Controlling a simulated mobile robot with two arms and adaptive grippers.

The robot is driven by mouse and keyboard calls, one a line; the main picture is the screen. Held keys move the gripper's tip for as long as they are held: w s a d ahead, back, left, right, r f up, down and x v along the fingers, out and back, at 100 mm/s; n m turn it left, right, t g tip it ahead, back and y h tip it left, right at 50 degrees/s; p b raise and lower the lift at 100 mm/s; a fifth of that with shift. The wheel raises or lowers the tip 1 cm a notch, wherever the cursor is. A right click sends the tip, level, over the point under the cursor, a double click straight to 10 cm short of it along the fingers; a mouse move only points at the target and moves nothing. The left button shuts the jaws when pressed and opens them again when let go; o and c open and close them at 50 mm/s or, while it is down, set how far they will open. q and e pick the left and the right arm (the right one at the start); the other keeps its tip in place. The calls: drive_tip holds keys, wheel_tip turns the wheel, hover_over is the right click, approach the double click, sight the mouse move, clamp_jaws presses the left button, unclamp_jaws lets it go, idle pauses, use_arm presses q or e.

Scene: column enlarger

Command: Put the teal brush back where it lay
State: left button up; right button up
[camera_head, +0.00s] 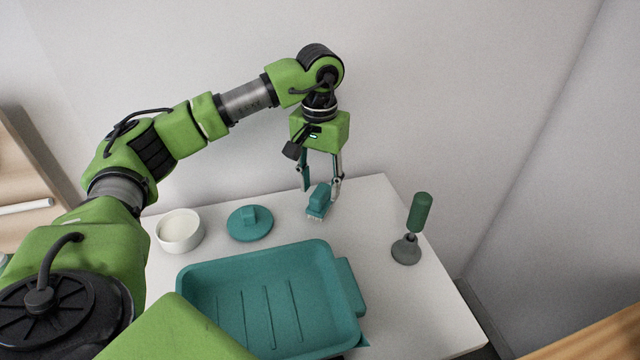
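The teal brush (319,197) is a small block with pale bristles along its lower edge. It is at the back of the white table, behind the large teal tray. My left gripper (321,189) points down from above, its two fingers spread apart on either side of the brush's upper part. A gap shows between the left finger and the brush. The right finger is close beside the brush, and I cannot tell whether it touches. The bristles appear to be at the table top. My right gripper is not in view.
A white bowl (180,231) and a round teal lid-like piece with a knob (250,223) are left of the brush. The teal tray (345,285) fills the table's front. A green-handled tool on a grey base (407,249) stands at right. Walls are behind and right.

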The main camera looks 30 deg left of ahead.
use_arm(q)
drive_tip(key=shift+r+p, duration=1.6)
drive_tip(key=shift+r, duration=1.05)
wheel_tip(320, 180, up, 12)
drive_tip(key=shift+a, duration=0.1)
